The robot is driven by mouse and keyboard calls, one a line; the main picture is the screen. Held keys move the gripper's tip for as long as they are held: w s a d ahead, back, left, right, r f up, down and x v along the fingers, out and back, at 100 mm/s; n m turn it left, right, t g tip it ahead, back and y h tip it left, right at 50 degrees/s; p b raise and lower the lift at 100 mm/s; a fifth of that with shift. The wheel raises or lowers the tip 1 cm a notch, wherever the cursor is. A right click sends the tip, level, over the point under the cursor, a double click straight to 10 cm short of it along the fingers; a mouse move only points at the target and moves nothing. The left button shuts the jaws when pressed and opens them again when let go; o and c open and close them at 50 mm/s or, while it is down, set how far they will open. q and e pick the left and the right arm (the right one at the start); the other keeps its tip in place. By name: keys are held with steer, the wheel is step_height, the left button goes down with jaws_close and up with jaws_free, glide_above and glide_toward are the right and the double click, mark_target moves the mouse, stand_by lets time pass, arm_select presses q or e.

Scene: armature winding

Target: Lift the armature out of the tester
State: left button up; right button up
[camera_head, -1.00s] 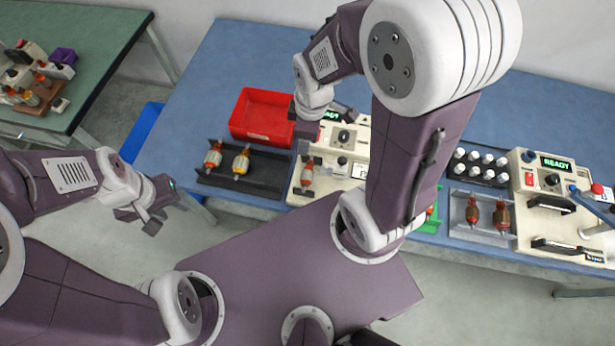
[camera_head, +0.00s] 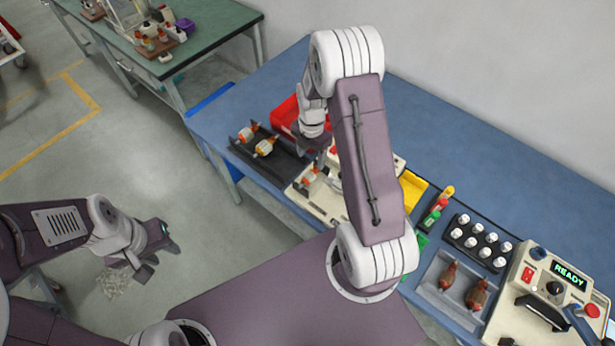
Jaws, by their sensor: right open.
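The tester is the beige box (camera_head: 324,204) in the middle of the blue table, partly hidden behind my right arm. An orange and silver armature (camera_head: 311,177) sits at its left side. My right gripper (camera_head: 314,150) is open, just behind and above this armature in the picture. The armature looks apart from the fingers, though contact is hard to judge. My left gripper (camera_head: 156,254) is open and empty, over the floor left of the table.
A black rack (camera_head: 278,168) with two armatures stands left of the tester, with a red bin (camera_head: 286,113) behind. Right are a yellow tray (camera_head: 412,187), a grey tray (camera_head: 432,287) with two armatures, a black holder (camera_head: 462,240) of white spools, and another machine (camera_head: 520,310) reading READY.

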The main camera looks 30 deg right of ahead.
mark_target(310, 173)
steer(key=shift+s+a+f+p, duration=0.1)
steer(key=shift+s+f+p, duration=0.1)
steer(key=shift+f, duration=0.4)
steer(key=shift+s+f+p, duration=0.15)
steer(key=shift+s+f, duration=0.05)
steer(key=shift+f, duration=0.35)
steer(key=shift+s+f, duration=0.3)
steer(key=shift+f, duration=0.1)
steer(key=f, duration=0.1)
steer(key=f+p, duration=0.1)
steer(key=f, duration=0.3)
steer(key=shift+w+a+p, duration=0.15)
steer(key=shift+a+p, duration=0.2)
steer(key=shift+f, duration=0.2)
arm_select(q)
steer(key=r, duration=0.1)
steer(key=s+r, duration=0.1)
steer(key=shift+r, duration=0.3)
arm_select(e)
jaws_close()
